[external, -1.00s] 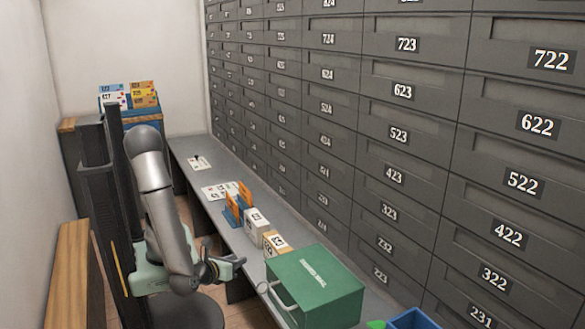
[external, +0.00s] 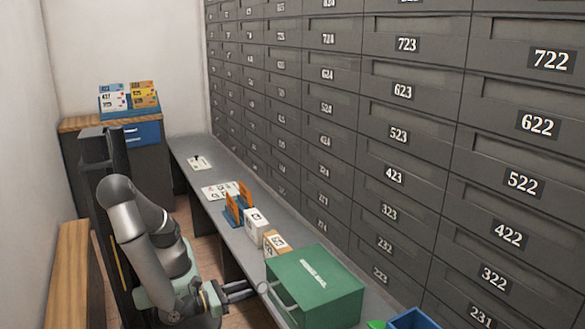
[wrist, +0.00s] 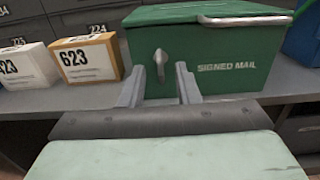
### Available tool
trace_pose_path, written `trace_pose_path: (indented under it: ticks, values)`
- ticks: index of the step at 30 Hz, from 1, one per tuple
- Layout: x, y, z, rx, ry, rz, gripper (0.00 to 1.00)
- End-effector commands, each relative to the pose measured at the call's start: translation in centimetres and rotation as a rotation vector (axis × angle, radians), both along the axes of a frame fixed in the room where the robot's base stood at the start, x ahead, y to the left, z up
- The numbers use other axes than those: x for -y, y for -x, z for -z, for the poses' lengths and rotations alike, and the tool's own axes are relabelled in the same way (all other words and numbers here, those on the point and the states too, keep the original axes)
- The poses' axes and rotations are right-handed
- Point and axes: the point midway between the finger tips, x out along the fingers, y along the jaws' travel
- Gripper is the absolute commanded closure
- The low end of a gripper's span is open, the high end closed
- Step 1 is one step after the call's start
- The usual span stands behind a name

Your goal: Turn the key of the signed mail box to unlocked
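The green signed mail box (external: 325,278) stands on the grey counter. Its front, with the words SIGNED MAIL, shows in the wrist view (wrist: 235,78). A silver key (wrist: 161,63) sticks out of the front at the left, its flat oval bow standing roughly upright with a slight tilt. My gripper (external: 243,291) is at the counter's edge, in front of the box. In the wrist view my gripper (wrist: 161,84) is open, with one finger on each side of the key in the picture. I see no contact with the key.
A silver handle (wrist: 245,20) runs along the front of the box's lid. White and tan boxes (wrist: 88,60) stand to the left of it, and a blue bin (external: 412,319) to the right. Numbered mailboxes (external: 400,140) line the wall behind.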

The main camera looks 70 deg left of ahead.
Motion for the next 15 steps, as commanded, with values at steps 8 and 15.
trace_pose_path:
  ticks: [8,15]
  values:
    - [-0.5,-5.2,0.3,0.0,0.0,-0.002,0.71]
    - [-0.6,-7.1,0.1,0.0,0.0,-0.002,0.71]
